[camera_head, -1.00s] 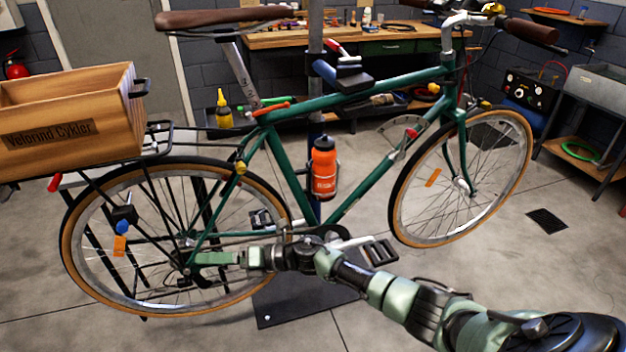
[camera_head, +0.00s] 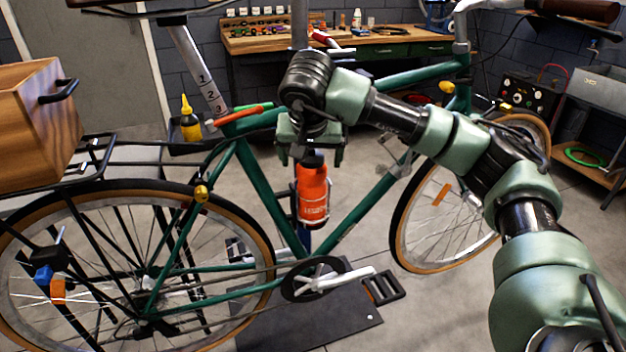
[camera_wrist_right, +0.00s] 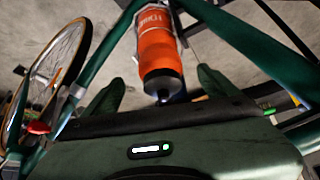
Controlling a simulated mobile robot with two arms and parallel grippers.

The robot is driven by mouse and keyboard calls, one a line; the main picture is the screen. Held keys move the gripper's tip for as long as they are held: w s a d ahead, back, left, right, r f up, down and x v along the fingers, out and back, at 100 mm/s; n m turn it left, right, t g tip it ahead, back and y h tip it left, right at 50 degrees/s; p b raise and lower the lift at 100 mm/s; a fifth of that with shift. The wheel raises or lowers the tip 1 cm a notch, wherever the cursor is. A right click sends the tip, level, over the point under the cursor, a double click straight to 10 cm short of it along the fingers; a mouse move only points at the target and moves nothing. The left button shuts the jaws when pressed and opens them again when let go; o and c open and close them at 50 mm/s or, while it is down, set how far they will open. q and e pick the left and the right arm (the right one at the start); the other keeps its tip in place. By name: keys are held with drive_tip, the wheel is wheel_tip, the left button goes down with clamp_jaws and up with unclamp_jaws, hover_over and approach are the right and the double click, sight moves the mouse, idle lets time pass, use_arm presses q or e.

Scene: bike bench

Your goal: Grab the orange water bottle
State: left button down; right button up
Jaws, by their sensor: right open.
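The orange water bottle (camera_head: 312,194) with a black cap stands upright in a holder on the green bike frame (camera_head: 262,187). My right gripper (camera_head: 311,160) points down just above the bottle, with its fingers on either side of the cap in the head view. In the right wrist view the bottle (camera_wrist_right: 159,55) shows between the two spread green fingers of my right gripper (camera_wrist_right: 160,88), its black cap nearest the gripper body. The gripper is open and I see no grip on the bottle. My left gripper is not in view.
The bike's tubes flank the bottle closely. A wooden crate (camera_head: 35,120) sits on the rear rack. A workbench (camera_head: 385,50) stands behind.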

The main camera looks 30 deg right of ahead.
sight(312, 186)
drive_tip(key=shift+w+d+r, duration=0.15)
drive_tip(key=shift+d, duration=0.1)
drive_tip(key=shift+f, duration=0.5)
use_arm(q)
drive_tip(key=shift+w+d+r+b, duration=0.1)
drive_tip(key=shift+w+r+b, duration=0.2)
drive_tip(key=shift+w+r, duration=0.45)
use_arm(e)
drive_tip(key=x, duration=0.5)
drive_tip(key=shift+w+d+f, duration=0.15)
drive_tip(key=shift+w, duration=0.3)
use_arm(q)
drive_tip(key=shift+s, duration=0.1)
use_arm(e)
drive_tip(key=c, duration=1.9)
clamp_jaws()
